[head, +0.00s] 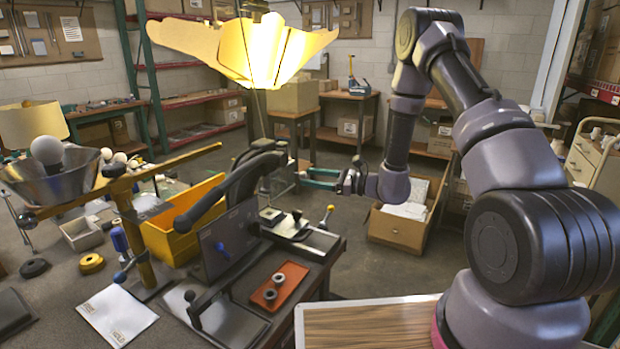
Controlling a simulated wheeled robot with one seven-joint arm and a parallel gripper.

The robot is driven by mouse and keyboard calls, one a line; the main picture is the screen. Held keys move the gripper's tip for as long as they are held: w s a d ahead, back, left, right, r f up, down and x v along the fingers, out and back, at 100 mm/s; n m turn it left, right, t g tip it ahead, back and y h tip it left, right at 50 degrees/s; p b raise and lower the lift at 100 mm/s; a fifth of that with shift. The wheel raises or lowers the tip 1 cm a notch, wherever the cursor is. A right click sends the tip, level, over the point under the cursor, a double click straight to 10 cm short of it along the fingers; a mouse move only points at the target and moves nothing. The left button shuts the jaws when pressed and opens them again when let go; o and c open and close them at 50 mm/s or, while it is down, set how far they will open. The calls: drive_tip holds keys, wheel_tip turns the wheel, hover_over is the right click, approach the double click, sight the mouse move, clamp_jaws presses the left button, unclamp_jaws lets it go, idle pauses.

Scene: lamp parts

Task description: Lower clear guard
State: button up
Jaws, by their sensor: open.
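The clear guard (222,243) looks like a dark, see-through panel standing raised at the left of a small work stand. A blue knob-like shape (221,250) shows at it; I cannot tell whether it is on the panel or behind it. A thick black curved arm (240,185) runs just above the panel's top edge. My gripper (304,179) is at the middle of the head view, with teal fingers pointing left. It is open and empty, to the right of and above the panel, and touches nothing that I can see.
The stand holds a red tray (280,285) with dark rings and a metal fixture (288,223). A yellow bin (180,225) and a yellow post with a crossbar (130,210) stand left. A bright yellow lamp shade (245,45) hangs above. An open cardboard box (402,224) sits right.

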drive_tip(key=shift+w+a, duration=0.2)
drive_tip(key=shift+a, duration=0.25)
drive_tip(key=shift+c, duration=0.4)
clamp_jaws()
idle(0.8)
